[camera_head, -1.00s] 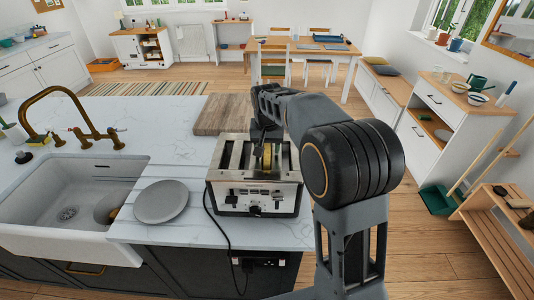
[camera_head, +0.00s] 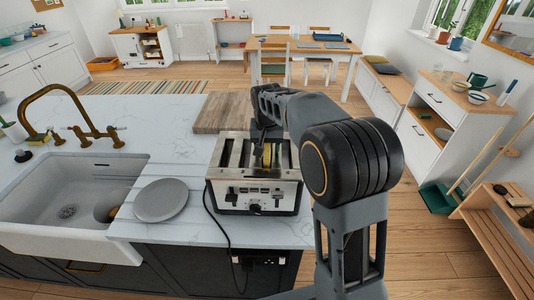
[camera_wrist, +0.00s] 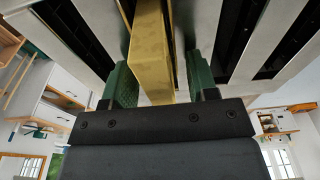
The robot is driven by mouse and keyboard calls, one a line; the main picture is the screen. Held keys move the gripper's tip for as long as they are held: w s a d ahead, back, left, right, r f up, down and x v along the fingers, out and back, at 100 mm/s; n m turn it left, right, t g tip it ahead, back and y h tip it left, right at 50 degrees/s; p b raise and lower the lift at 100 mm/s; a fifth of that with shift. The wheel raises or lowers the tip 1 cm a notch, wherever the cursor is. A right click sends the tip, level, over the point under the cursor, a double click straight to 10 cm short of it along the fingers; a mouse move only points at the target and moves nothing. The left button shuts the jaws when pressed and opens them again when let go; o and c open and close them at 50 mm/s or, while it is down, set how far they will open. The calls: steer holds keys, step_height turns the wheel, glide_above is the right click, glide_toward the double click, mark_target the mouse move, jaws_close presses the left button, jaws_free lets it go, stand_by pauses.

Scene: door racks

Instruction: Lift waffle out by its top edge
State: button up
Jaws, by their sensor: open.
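The waffle (camera_head: 267,155) is a golden slab standing on edge in a slot of the silver toaster (camera_head: 229,191), its top edge above the slots. In the wrist view the waffle (camera_wrist: 151,50) runs between the two green finger pads of my gripper (camera_wrist: 160,85). The pads stand on either side of it, with a gap visible at each side, so my gripper is open around its top part. In the head view my gripper (camera_head: 264,138) is over the toaster and partly hidden by my arm. The waffle's lower part is hidden inside the toaster.
A grey plate (camera_head: 161,200) lies on the counter left of the toaster, beside the sink (camera_head: 70,185). A wooden board (camera_head: 226,113) lies behind the toaster. A black cord (camera_head: 214,222) hangs over the counter's front edge.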

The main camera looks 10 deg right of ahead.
steer(key=shift+c, duration=0.4)
jaws_close()
steer(key=shift+r, duration=0.8)
step_height(320, 180, up, 2)
steer(key=shift+s+r, duration=0.15)
steer(key=shift+r, duration=0.05)
steer(key=s+r+b, duration=0.4)
steer(key=s+r, duration=0.5)
steer(key=s, duration=0.3)
step_height(320, 180, up, 10)
steer(key=s+p, duration=0.1)
steer(key=p, duration=0.7)
steer(key=shift+s+d, duration=0.3)
